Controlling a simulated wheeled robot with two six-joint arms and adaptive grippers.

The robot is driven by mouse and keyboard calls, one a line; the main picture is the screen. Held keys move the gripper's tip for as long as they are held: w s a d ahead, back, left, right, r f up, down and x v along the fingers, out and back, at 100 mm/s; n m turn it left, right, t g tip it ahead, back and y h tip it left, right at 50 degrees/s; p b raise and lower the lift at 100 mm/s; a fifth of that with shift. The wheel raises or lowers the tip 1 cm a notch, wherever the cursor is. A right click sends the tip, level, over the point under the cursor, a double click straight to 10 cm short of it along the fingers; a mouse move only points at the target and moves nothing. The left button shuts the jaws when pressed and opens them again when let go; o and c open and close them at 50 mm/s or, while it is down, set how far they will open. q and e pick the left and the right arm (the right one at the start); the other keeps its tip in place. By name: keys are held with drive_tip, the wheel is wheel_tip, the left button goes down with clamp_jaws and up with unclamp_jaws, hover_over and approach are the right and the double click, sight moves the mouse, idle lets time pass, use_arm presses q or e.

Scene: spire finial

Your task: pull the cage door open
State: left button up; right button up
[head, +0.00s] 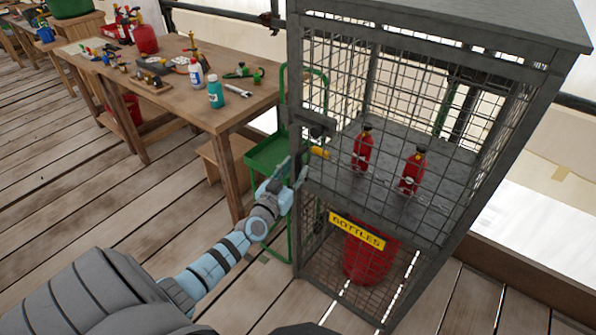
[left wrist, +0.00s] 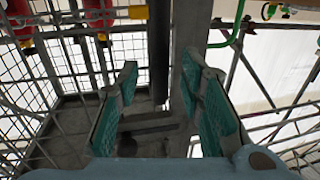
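The grey steel cage (head: 292,60) stands at the right in the head view. Its front wire mesh door (head: 395,200) looks shut and carries a yellow "BOTTLES" sign (head: 357,231). A dark latch block (head: 318,128) and a small yellow piece (head: 320,152) sit near the door's left edge. My left gripper (head: 300,165) is at that edge. In the left wrist view its two teal finger pads (left wrist: 160,85) are apart. A dark vertical bar (left wrist: 158,50) shows between or beyond them; I cannot tell if they touch it. My right gripper is out of view.
Red bottles (head: 362,150) stand on the cage shelf and a red container (head: 368,255) below. A green trolley (head: 268,155) is just left of the cage. A wooden workbench (head: 190,105) with tools and bottles stands at the back left. The plank floor at left is clear.

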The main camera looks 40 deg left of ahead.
use_arm(q)
drive_tip(key=shift+x, duration=0.8)
drive_tip(key=shift+w+a+r+b, duration=0.1)
drive_tip(key=shift+w+b, duration=0.25)
drive_tip(key=shift+w, duration=0.05)
drive_tip(key=shift+c, duration=0.4)
clamp_jaws()
